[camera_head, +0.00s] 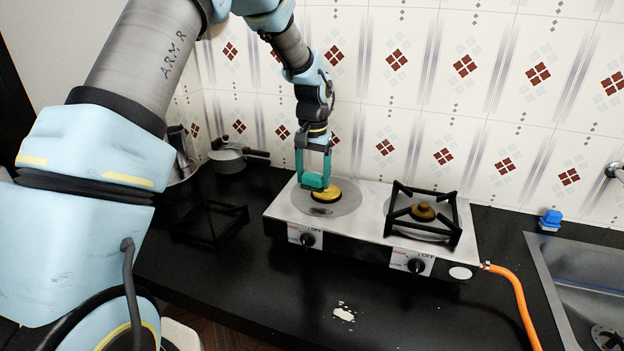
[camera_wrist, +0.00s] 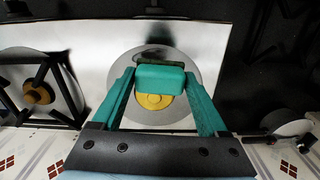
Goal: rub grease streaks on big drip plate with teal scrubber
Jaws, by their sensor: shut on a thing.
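My gripper (camera_head: 313,172) has teal fingers and is shut on the teal scrubber (camera_wrist: 160,79), a small block between the fingertips. The big drip plate (camera_head: 346,205) is the grey disc around the left burner; it also shows in the wrist view (camera_wrist: 202,68). My gripper holds the scrubber over the plate, beside the yellow burner cap (camera_head: 328,193). Dark grease streaks (camera_head: 320,211) lie on the plate's near side, and in the wrist view (camera_wrist: 152,54) they show just beyond the scrubber, which may cover part of them. I cannot tell whether the scrubber touches the plate.
The right burner carries a black pan support (camera_head: 450,236). Another black support (camera_head: 213,232) lies on the counter to the left, near pots (camera_head: 228,160). An orange hose (camera_head: 517,290), a blue item (camera_head: 550,219) and a sink (camera_head: 590,270) are right. A pale spill (camera_head: 343,313) marks the front counter.

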